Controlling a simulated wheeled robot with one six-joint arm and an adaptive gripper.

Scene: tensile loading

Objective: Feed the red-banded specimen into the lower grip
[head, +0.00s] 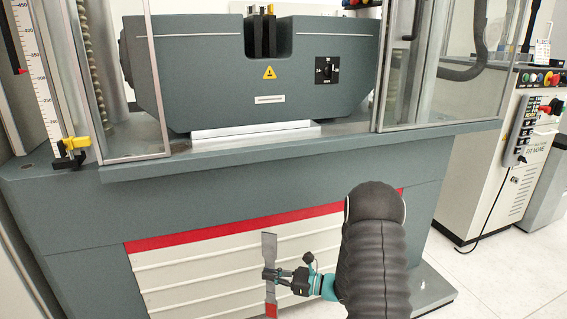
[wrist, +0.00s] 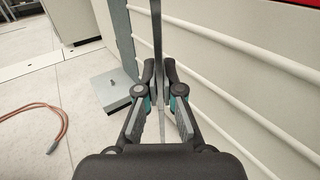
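The red-banded specimen is a flat grey dog-bone strip (head: 269,247), upright, with its red band at the lower end, cut by the bottom edge of the head view. My gripper (head: 271,275) is shut on its narrow middle. In the wrist view the specimen (wrist: 157,35) shows edge-on between the fingertips of my gripper (wrist: 159,75). The lower grip (head: 262,34) is a pair of black jaws in the slot atop the grey housing, well above and behind my gripper. The gap between its jaws is too small to judge.
Clear guard panels (head: 408,75) stand either side of the housing (head: 200,65), with an open space between. A table ledge (head: 300,152) juts out above my gripper. A white ribbed panel (head: 190,275) is close behind the specimen. A reddish cable (wrist: 45,107) lies on the floor.

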